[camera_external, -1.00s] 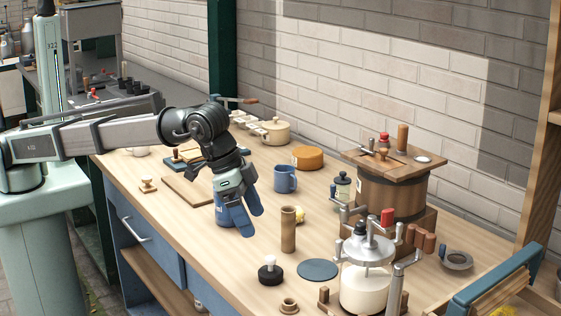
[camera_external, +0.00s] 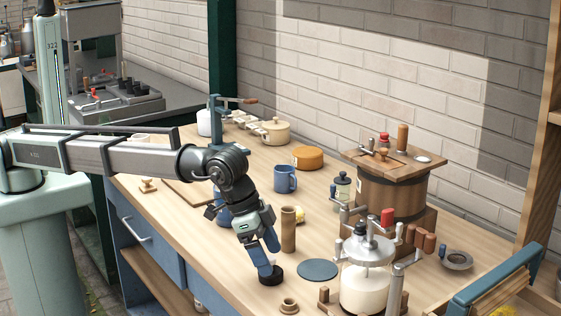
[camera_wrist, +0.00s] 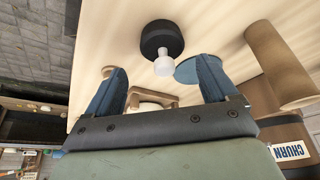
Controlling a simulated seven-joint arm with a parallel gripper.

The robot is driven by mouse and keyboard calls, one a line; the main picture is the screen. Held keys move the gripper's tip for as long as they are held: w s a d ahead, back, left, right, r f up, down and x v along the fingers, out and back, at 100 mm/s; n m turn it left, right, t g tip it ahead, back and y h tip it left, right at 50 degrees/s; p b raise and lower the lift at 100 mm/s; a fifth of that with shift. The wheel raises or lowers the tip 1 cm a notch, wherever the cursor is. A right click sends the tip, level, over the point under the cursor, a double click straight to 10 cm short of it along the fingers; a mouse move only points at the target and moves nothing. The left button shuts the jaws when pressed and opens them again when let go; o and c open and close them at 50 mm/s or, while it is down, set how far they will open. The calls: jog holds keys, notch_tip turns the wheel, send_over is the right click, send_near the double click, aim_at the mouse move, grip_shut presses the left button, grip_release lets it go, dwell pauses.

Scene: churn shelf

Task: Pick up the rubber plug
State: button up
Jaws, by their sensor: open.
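The rubber plug appears to be the black round piece with a white knob. In the external view the plug (camera_external: 272,277) sits on the tabletop near the front edge, partly covered by my fingers. In the wrist view the plug (camera_wrist: 161,36) lies beyond the fingertips, its white knob pointing toward my gripper and lying between the two fingers' lines. My gripper (camera_external: 268,257) is open and empty, tilted downward just above the plug. Its two blue fingers also show in the wrist view (camera_wrist: 162,75), spread apart. Contact with the plug cannot be told.
A brown cylinder (camera_external: 288,230) stands close behind my gripper. A flat blue-grey disc (camera_external: 317,270) lies right of the plug. A small tan piece (camera_external: 289,306) is in front. A white vessel with a metal crank top (camera_external: 362,290) and a wooden churn (camera_external: 390,195) stand at right.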

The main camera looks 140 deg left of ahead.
aim_at(269, 257)
jog(key=x, duration=0.4)
jog(key=shift+s+a+f, duration=0.15)
jog(key=shift+s, duration=0.15)
jog(key=c, duration=1.1)
